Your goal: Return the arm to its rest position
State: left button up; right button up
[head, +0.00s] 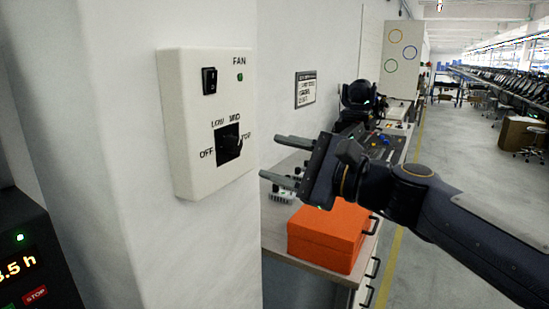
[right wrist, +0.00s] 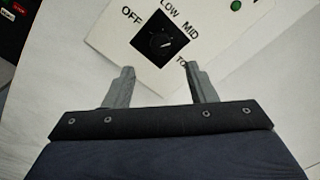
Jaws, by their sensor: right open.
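My right gripper (head: 277,158) is open and empty, to the right of a white fan control box (head: 207,110) on the wall, apart from it. The box carries a black rocker switch (head: 209,80), a green light (head: 240,77) and a black rotary knob (head: 228,142) with OFF, LOW, MID and TOP around it. In the right wrist view the knob (right wrist: 163,43) shows beyond the two spread fingers (right wrist: 161,86), with nothing between them. The knob's pale mark points toward the MID side. My left gripper is not in view.
An orange box (head: 328,236) stands on a workbench (head: 275,235) below my right gripper. A dark panel with a red STOP button (head: 35,295) is at the lower left. A small sign (head: 306,89) hangs on the wall.

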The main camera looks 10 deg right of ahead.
jog(key=s+d+f+n+g+h+p, duration=0.3)
jog(key=s+d+f+n+h, duration=0.2)
jog(key=s+f, duration=0.7)
jog(key=s+d+f+n+g+h+p, duration=0.2)
jog(key=s+d+f+n+h+p, duration=0.2)
jog(key=s+d+f+n, duration=0.5)
jog(key=s+f+h, duration=0.1)
jog(key=s+f, duration=0.3)
jog(key=shift+f+g+h, duration=0.35)
jog(key=shift+g+h, duration=0.05)
jog(key=shift+s, duration=0.1)
